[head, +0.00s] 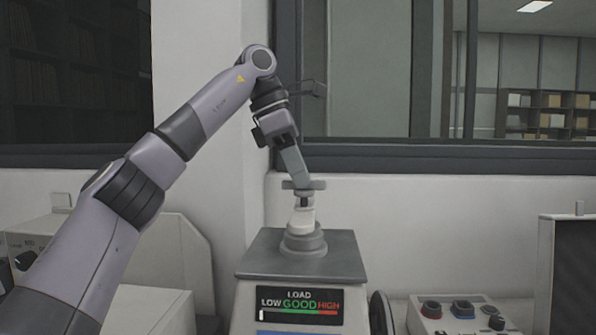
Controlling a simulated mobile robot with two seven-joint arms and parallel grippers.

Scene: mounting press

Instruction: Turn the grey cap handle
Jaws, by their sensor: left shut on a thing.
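The mounting press (262,262) stands in the middle with a grey top. A grey cap handle (316,184), a short horizontal bar, sits above a pale collar and round grey base (304,241) on the press. My left gripper (301,181) reaches down from the upper left, tilted, and is shut on the handle; its fingertips hide part of the bar. The press's load display (300,305) reads LOW, GOOD and HIGH, with a small white mark at the low end. My right gripper is not in view.
A panel with several knobs (462,312) stands at the lower right, beside a dark screen (573,275). Beige equipment (150,245) stands at the left behind my arm. A wall and window frame (430,158) are close behind the press.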

